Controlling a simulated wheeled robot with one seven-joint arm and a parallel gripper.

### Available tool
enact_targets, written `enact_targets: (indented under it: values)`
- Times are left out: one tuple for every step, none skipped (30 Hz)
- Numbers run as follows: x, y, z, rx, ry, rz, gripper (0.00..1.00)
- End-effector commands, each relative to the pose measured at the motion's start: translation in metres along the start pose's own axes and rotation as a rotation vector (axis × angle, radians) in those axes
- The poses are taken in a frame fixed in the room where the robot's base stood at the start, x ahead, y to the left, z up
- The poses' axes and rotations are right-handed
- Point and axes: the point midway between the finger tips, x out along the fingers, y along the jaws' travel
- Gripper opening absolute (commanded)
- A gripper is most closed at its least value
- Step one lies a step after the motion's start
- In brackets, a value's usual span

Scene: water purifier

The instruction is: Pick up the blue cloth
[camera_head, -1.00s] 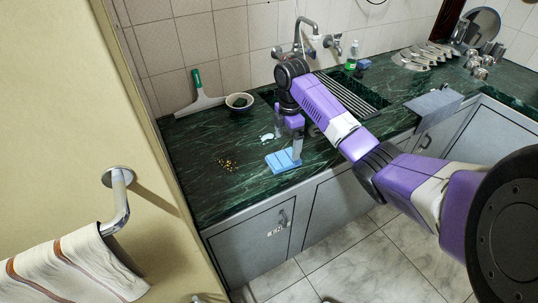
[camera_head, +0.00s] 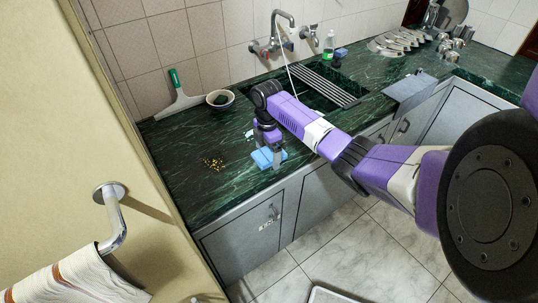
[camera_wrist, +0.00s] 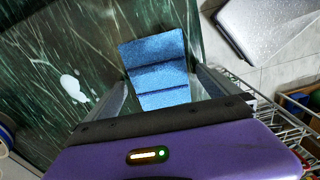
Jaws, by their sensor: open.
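The blue cloth (camera_head: 264,159) lies folded on the green marble counter near its front edge. In the wrist view the cloth (camera_wrist: 160,68) shows as a creased blue strip between my two fingers. My gripper (camera_head: 272,158) points down over the cloth and hides part of it. In the wrist view my gripper (camera_wrist: 160,95) is open, with one finger on each side of the cloth. I cannot tell whether the fingers touch it.
Yellow-brown crumbs (camera_head: 214,164) lie left of the cloth. A bowl (camera_head: 220,99) and a green-handled squeegee (camera_head: 177,97) are farther back. A white patch (camera_wrist: 72,87) lies beside the cloth. The sink with its rack (camera_head: 325,85) is behind my arm.

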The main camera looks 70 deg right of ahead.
Motion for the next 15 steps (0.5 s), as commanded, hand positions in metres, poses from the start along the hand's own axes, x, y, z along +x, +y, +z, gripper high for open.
enact_targets:
  values:
    - [0.0001,0.0001,-0.0002,0.000,0.000,0.000,1.00]
    - [0.0000,0.0001,-0.0002,0.000,0.000,0.000,1.00]
    - [0.0000,0.0000,-0.0002,-0.001,0.000,0.000,1.00]
    - [-0.0001,0.0001,-0.0002,-0.001,0.000,0.000,0.94]
    - [-0.0001,0.0001,-0.0002,-0.001,0.000,0.000,0.88]
    - [-0.0001,0.0001,-0.0002,-0.001,0.000,0.000,0.80]
    - [-0.0002,0.0001,-0.0002,-0.001,0.000,0.000,0.74]
    - [-0.0002,0.0001,-0.0002,-0.001,0.000,0.000,0.69]
    - [-0.0002,0.0001,-0.0002,-0.001,0.000,0.000,0.61]
    - [-0.0003,0.0001,-0.0002,-0.001,0.000,0.000,0.55]
    - [-0.0003,0.0001,-0.0002,-0.001,0.000,0.000,0.49]
    - [-0.0003,0.0001,-0.0002,-0.001,0.000,0.000,0.41]
    - [-0.0004,0.0002,-0.0002,-0.001,0.000,0.000,0.38]
    - [-0.0004,0.0002,-0.0002,-0.001,0.000,0.000,0.38]
    - [-0.0004,0.0002,-0.0001,0.000,0.000,0.000,0.38]
